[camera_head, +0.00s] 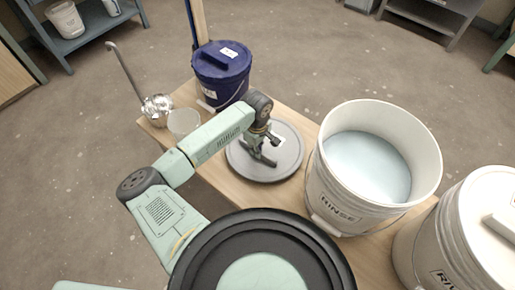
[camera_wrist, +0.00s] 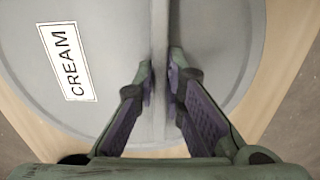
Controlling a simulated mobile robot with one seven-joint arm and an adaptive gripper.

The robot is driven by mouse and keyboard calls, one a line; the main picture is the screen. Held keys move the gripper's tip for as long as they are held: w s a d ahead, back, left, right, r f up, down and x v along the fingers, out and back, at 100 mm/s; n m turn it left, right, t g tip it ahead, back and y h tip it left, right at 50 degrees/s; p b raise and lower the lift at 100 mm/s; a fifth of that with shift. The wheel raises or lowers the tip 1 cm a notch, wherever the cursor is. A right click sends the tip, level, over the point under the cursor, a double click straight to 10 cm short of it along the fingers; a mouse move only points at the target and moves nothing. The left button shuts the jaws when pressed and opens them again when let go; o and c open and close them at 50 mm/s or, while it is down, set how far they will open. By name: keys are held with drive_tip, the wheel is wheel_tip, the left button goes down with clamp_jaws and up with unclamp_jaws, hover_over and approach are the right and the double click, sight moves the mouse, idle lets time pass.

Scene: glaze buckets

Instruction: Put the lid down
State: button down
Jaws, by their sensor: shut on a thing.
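A round grey lid (camera_head: 286,165) lies flat at the wooden table, as far as the head view shows; whether it touches the tabletop I cannot tell. In the wrist view the lid (camera_wrist: 216,30) carries a white label reading CREAM (camera_wrist: 68,62) and a raised bar handle (camera_wrist: 159,50). My gripper (camera_head: 262,156) is above the lid, with its fingers on both sides of the handle. In the wrist view my gripper (camera_wrist: 163,90) is shut on this bar. The underside of the lid is hidden.
A white RINSE bucket (camera_head: 330,195) with pale liquid stands right of the lid. A lidded white bucket (camera_head: 450,235) is farther right. A dark blue lidded bucket (camera_head: 222,80), a clear cup (camera_head: 184,123) and a metal ladle (camera_head: 157,108) stand behind and left.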

drive_tip(key=c, duration=1.7)
unclamp_jaws()
drive_tip(key=shift+o, duration=0.2)
wheel_tip(320, 180, up, 12)
drive_tip(key=b, duration=0.2)
drive_tip(key=shift+b, duration=0.3)
